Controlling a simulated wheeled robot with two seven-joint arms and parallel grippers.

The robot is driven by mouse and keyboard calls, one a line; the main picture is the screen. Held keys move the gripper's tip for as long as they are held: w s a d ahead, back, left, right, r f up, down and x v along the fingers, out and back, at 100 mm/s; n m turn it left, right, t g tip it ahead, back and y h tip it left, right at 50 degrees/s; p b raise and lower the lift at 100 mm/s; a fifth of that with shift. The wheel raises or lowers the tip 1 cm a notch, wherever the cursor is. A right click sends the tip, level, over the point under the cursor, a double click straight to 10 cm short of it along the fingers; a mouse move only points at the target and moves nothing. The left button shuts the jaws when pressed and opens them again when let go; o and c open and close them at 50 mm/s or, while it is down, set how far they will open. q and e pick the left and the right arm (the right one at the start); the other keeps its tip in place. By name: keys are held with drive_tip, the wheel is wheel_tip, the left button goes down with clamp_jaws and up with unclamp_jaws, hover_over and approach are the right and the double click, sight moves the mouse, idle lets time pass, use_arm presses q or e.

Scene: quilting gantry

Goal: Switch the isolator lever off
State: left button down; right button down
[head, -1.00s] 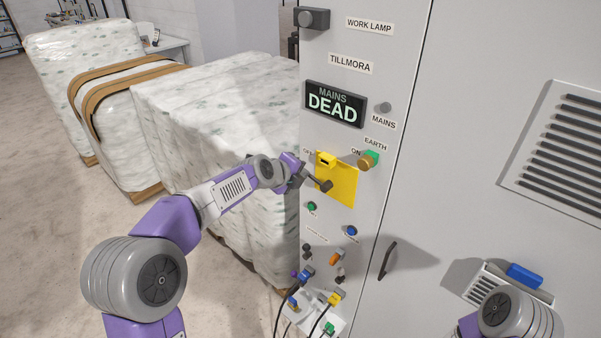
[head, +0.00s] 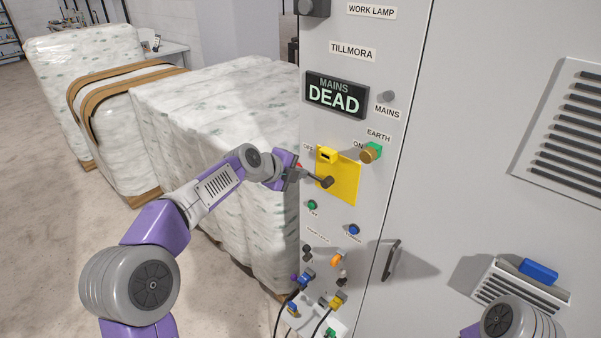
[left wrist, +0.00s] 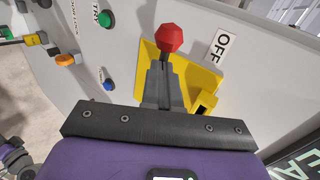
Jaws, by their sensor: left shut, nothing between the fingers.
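The isolator is a yellow plate (head: 346,188) on the grey cabinet, with a dark pivot and a lever (head: 316,179) reaching left, on the OFF label's side. The lever's red knob (left wrist: 169,38) shows fully in the left wrist view; in the head view only a red sliver shows behind my gripper. My left gripper (head: 301,174) is shut and empty beside the lever's outer end. In the left wrist view its fingers (left wrist: 163,72) point at the knob; whether they touch it I cannot tell. The OFF label (left wrist: 219,46) is right of the knob there.
The display (head: 336,96) reads MAINS DEAD. A green and brass EARTH fitting (head: 371,152) sits right of the plate. Buttons and cabled plugs (head: 304,280) are below. Wrapped bales (head: 215,130) stand close on the left. My right arm shows at lower right.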

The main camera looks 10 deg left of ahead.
use_arm(q)
drive_tip(key=shift+r, duration=0.15)
drive_tip(key=shift+r+p, duration=0.4)
drive_tip(key=shift+r, duration=0.35)
